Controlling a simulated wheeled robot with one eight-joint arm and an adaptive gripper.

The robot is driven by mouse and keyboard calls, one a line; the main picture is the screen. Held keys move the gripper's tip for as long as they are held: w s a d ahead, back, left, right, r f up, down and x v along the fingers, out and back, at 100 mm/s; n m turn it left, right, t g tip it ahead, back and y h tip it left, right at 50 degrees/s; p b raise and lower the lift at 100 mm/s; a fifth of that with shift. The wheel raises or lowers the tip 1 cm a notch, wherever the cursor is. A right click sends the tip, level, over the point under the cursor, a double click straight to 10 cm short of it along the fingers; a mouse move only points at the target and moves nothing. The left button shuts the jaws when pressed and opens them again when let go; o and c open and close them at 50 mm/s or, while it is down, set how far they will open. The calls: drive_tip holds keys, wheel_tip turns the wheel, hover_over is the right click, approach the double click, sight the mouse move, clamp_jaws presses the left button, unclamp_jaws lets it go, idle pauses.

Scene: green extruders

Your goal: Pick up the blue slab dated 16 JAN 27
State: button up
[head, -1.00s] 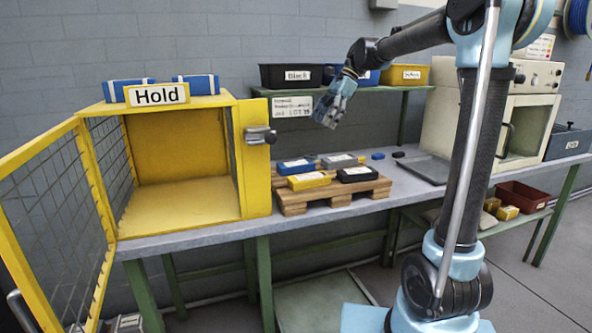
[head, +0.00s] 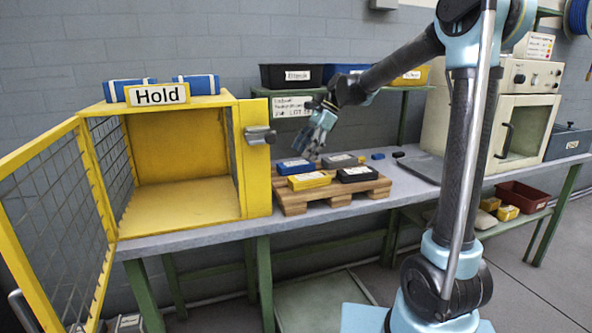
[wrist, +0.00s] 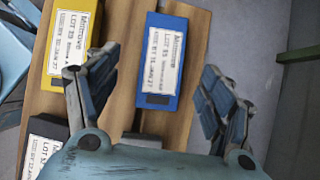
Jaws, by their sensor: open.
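The blue slab (head: 294,167) lies on the wooden pallet, in its back left part. It also shows in the wrist view (wrist: 152,92), where its white label reads LOT 53 and what looks like 16 JAN 27. My gripper (head: 312,152) is open and empty, above the back of the pallet and close to the blue slab. In the wrist view the spread fingers of my gripper (wrist: 158,78) stand either side of the slab's near end, apart from it.
The pallet (head: 290,205) also bears a yellow slab (head: 309,181), a black slab (head: 357,174) and a grey slab (head: 340,160). The open yellow Hold cage (head: 255,180) stands at left, with two blue slabs on top. Bins stand on the shelf behind.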

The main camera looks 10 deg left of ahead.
sight(297, 163)
drive_tip(key=x, duration=0.4)
drive_tip(key=shift+w+a+f, duration=0.1)
drive_tip(key=shift+a+f, duration=0.05)
drive_tip(key=shift+f, duration=0.25)
drive_tip(key=shift+c, duration=0.4)
drive_tip(key=c, duration=1.3)
